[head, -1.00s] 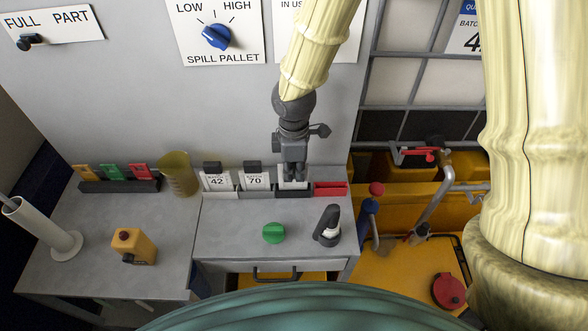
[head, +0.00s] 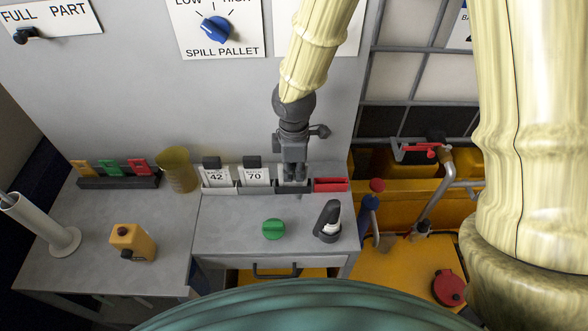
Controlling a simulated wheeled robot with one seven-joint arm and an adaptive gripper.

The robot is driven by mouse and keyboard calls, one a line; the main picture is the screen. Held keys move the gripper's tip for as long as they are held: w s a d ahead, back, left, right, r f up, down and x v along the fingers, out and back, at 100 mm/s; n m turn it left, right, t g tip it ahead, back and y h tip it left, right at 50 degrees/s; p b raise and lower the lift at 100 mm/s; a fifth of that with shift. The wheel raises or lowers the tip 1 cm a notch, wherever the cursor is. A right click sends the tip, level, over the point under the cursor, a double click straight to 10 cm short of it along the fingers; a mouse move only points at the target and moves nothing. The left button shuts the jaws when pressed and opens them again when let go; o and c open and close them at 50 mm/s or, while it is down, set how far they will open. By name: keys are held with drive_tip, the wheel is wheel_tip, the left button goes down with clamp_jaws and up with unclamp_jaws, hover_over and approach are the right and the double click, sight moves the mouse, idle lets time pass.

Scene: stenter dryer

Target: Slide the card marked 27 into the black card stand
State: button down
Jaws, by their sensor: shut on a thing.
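My gripper (head: 294,174) is at the back of the grey cabinet top, pointing down and shut on a white card (head: 287,182). The card is mostly hidden by the fingers, and its number cannot be read. The black card stand (head: 292,189) is directly below the card, between a light stand on the left and a red stand (head: 330,185) on the right. The card's lower edge is at the stand; I cannot tell whether it is in the slot.
Cards marked 42 (head: 216,177) and 70 (head: 256,177) stand in light holders to the left. A green knob (head: 273,229) and a dark scanner-like object (head: 328,220) are in front. A yellow beaker (head: 178,170) stands left. The cabinet top between is clear.

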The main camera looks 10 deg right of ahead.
drive_tip(key=shift+f, duration=0.2)
drive_tip(key=c, duration=1.5)
unclamp_jaws()
drive_tip(key=shift+r, duration=0.1)
wheel_tip(320, 180, up, 12)
drive_tip(key=shift+f, duration=0.1)
